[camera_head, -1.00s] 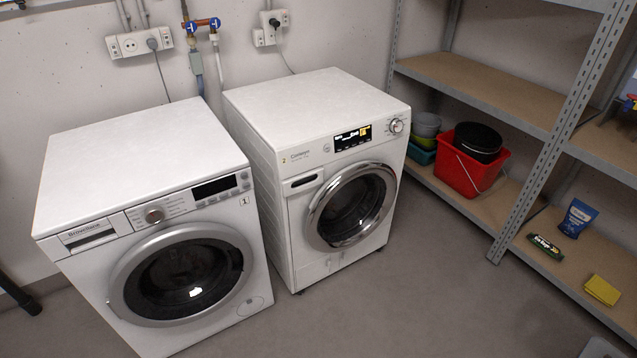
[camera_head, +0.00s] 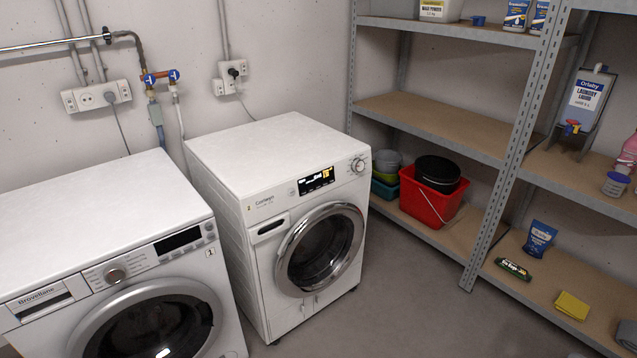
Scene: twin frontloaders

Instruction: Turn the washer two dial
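Two white frontloading washers stand side by side against the wall. The right washer (camera_head: 257,218) has a lit display (camera_head: 316,180) and a silver dial (camera_head: 358,166) at the right end of its panel. Its round door (camera_head: 321,249) is closed. The left washer (camera_head: 95,222) is cut off by the left and bottom edges. Its dial (camera_head: 115,275) sits left of a dark display (camera_head: 178,240). Neither of my grippers shows in the head view.
A metal shelf rack (camera_head: 513,150) stands on the right, holding a red bucket (camera_head: 430,198), a blue pouch (camera_head: 539,238), a yellow cloth (camera_head: 571,305) and a laundry liquid dispenser (camera_head: 586,105). Grey floor (camera_head: 400,300) before the right washer is clear.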

